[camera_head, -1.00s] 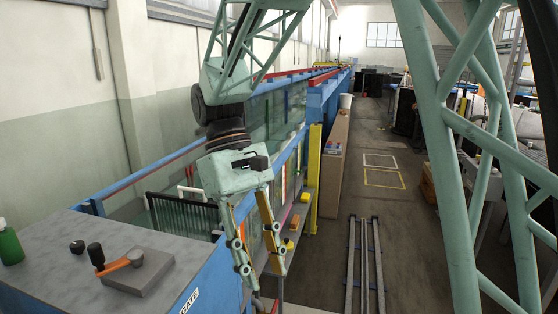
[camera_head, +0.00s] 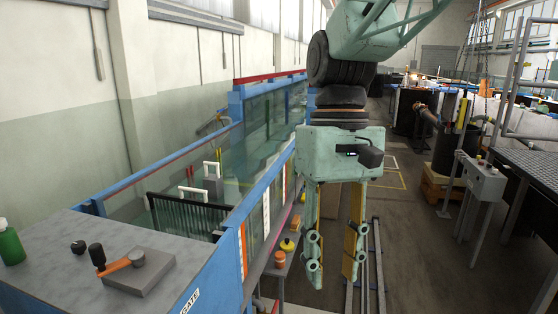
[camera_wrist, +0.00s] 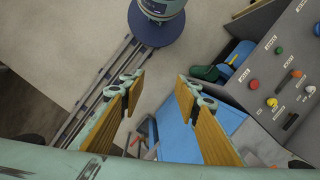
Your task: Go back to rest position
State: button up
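My gripper (camera_head: 333,275) hangs pointing down in the head view, to the right of the glass flume (camera_head: 262,130) and above the floor rails. Its two fingers are apart with nothing between them. In the wrist view my gripper (camera_wrist: 158,88) also shows two separated fingers with yellow-brown inner pads and an empty gap.
A grey bench top (camera_head: 75,265) carries an orange-handled crank (camera_head: 122,262) and a green bottle (camera_head: 10,245). A shelf with small orange and yellow items (camera_head: 286,246) runs along the flume. A control panel (camera_wrist: 285,75) shows in the wrist view. Floor rails (camera_head: 374,270) run below.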

jog(key=s+d+r+m+t, duration=0.1)
jog(key=s+d+t, duration=0.2)
jog(key=s+d, duration=0.2)
jog(key=s+d+r+m+t+p, duration=0.1)
jog(key=s+d+r+t, duration=0.1)
jog(key=s+d, duration=0.4)
jog(key=shift+s+r+m+t, duration=0.35)
jog(key=shift+s+t, duration=0.35)
jog(key=shift+s, duration=1.45)
jog(key=shift+f, duration=0.1)
dwell(4.7)
